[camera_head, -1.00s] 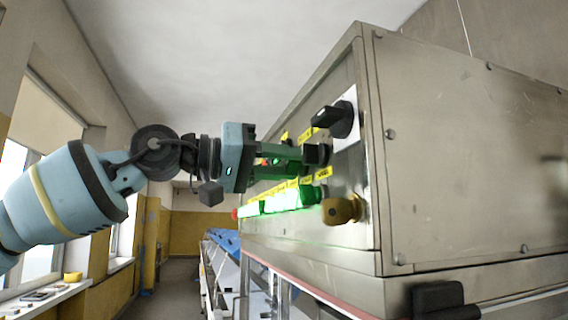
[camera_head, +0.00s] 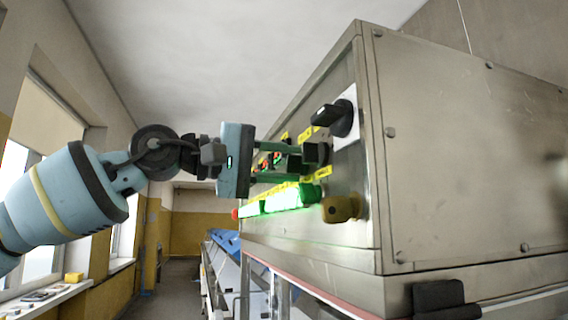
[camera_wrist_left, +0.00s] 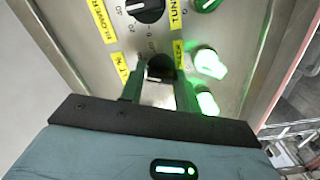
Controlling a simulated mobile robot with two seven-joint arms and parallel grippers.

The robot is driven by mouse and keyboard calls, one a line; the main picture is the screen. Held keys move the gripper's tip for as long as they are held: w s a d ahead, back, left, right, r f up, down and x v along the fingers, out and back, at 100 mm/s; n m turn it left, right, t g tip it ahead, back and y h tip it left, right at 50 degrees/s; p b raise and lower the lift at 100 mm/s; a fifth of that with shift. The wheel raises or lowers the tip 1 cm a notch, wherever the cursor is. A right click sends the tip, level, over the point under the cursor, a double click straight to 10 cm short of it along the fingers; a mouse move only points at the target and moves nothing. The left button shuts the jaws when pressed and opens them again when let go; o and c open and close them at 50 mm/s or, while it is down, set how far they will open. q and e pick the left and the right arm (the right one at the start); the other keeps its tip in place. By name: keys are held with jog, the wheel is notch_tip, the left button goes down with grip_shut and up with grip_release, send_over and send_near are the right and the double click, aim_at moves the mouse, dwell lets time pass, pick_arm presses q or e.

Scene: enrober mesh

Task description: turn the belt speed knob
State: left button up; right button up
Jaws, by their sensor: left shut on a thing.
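My left gripper (camera_head: 312,154) reaches the control panel of a steel cabinet (camera_head: 470,150) from the left. Its green fingers are shut on a black knob (camera_wrist_left: 160,66), one finger on each side in the left wrist view. The knob's dark end also shows at the fingertips in the head view (camera_head: 323,153). The fingers cover part of it, and the yellow labels beside it are partly hidden, so I cannot read its name. My right gripper is not in view.
Another black knob (camera_head: 334,117) with a dial scale sits close by on the panel. Green lit buttons (camera_head: 292,197) and a yellow-brown knob (camera_head: 341,208) stick out below the held knob. Windows (camera_head: 22,170) line the left wall. The aisle floor (camera_head: 180,285) is clear.

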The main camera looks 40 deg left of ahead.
pick_arm(q)
jog(key=shift+n, duration=0.4)
jog(key=o, duration=0.9)
jog(key=shift+b+v, duration=0.5)
jog(key=shift+v, duration=3.45)
